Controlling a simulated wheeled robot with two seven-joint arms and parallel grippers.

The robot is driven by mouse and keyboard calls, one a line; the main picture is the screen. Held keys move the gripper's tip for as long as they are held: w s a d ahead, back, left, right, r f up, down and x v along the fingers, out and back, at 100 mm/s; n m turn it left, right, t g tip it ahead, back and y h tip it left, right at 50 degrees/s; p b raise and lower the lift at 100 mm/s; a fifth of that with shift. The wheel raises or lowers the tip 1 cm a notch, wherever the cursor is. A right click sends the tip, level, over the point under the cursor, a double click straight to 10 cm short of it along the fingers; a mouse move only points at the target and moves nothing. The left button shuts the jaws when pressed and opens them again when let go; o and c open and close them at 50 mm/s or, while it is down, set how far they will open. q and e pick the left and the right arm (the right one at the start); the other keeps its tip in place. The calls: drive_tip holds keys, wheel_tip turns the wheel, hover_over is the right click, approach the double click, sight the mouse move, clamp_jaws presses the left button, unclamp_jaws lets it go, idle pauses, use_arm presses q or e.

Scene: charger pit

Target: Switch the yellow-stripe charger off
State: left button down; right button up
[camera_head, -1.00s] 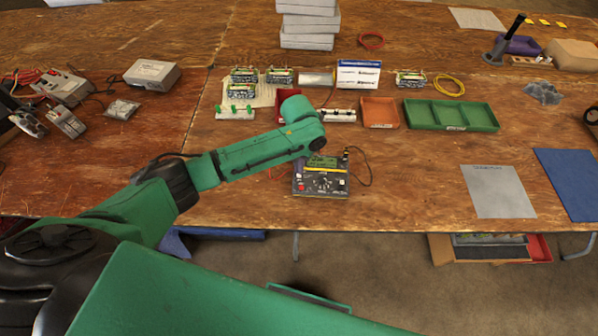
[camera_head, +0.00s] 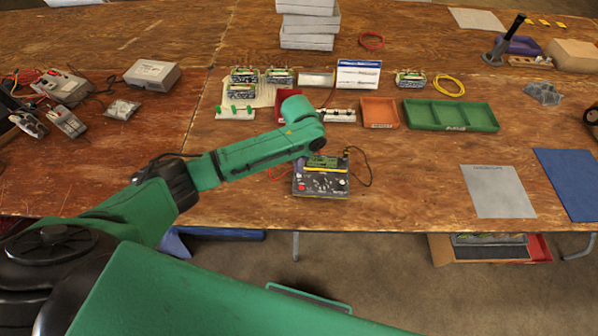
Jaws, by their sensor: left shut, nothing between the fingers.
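The yellow-stripe charger (camera_head: 322,186) is a dark box with a small green panel, a yellow band, a dial and a red button. It sits near the front edge of the table. My left arm reaches in from the left, and its wrist bends down at the charger's back left. My left gripper (camera_head: 299,165) shows only as a small dark shape at the charger's left side, and it is shut and empty. I cannot tell whether it touches the charger. The wrist hides part of what lies behind. My right gripper is not in view.
A dark cable loops from the charger's right. Behind it are an orange tray (camera_head: 380,112), a green divided tray (camera_head: 450,127) and several small battery packs. Grey devices with wires (camera_head: 62,86) stand at the left. A grey mat (camera_head: 498,191) lies right, with bare table between.

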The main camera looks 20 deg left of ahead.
sight(299, 176)
use_arm(q)
drive_tip(key=shift+s+f+b, duration=0.1)
drive_tip(key=shift+f+b, duration=0.65)
drive_tip(key=shift+f, duration=0.3)
idle(0.7)
wheel_tip(299, 176, up, 7)
drive_tip(key=p, duration=0.7)
drive_tip(key=shift+r, duration=0.1)
